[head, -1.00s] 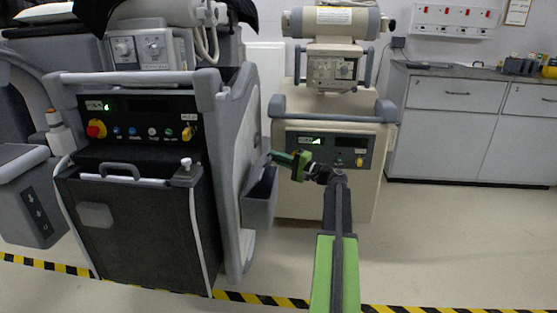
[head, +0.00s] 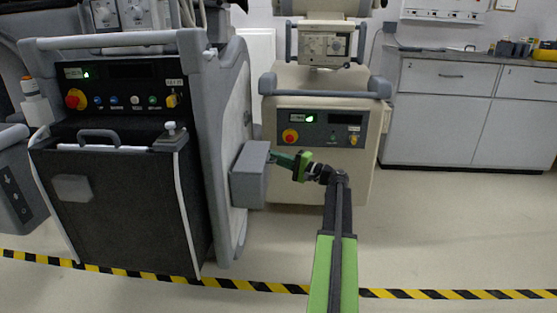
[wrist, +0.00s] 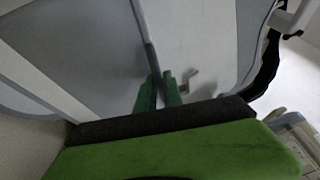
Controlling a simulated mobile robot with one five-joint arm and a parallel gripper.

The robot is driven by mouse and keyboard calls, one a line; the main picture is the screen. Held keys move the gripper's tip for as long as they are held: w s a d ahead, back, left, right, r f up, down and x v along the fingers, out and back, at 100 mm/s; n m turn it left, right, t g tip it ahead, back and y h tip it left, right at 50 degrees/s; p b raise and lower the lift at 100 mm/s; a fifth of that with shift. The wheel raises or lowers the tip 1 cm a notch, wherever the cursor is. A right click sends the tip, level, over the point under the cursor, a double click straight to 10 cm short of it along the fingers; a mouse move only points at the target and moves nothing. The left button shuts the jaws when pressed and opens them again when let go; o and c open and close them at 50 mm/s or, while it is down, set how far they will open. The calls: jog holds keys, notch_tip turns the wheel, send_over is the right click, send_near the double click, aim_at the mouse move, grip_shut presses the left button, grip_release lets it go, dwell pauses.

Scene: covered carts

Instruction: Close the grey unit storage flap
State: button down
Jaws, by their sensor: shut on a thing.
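The grey unit (head: 120,130) stands at the left in the head view, with a black front and grey frame. Its storage flap (head: 248,188) is the grey box-like piece on the unit's right side. It now sits upright against that side, with its top looking covered; I cannot tell whether it is fully flush. My gripper (head: 274,158) is at the flap's upper right edge, its green fingers shut on it. In the wrist view the fingers (wrist: 160,88) meet at a dark edge strip running up between pale grey panels.
A beige unit (head: 325,165) stands just behind my gripper. White cabinets (head: 440,120) line the wall at the right. Yellow-black tape (head: 250,286) crosses the floor in front. The floor at the right is clear.

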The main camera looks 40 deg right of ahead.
jog(key=shift+a+f+b, duration=0.2)
jog(key=shift+f+b, duration=0.2)
jog(key=shift+f, duration=0.5)
jog(key=c, duration=1.5)
grip_release()
jog(key=shift+s, duration=0.1)
jog(key=shift+c, duration=0.2)
jog(key=shift+o, duration=0.3)
jog(key=shift+d+f, duration=0.1)
jog(key=shift+f, duration=0.15)
jog(key=shift+r, duration=0.1)
jog(key=shift+d, duration=0.1)
jog(key=b+v, duration=0.1)
jog(key=v, duration=1.6)
jog(key=shift+s+r, duration=0.15)
jog(key=shift+r, duration=0.1)
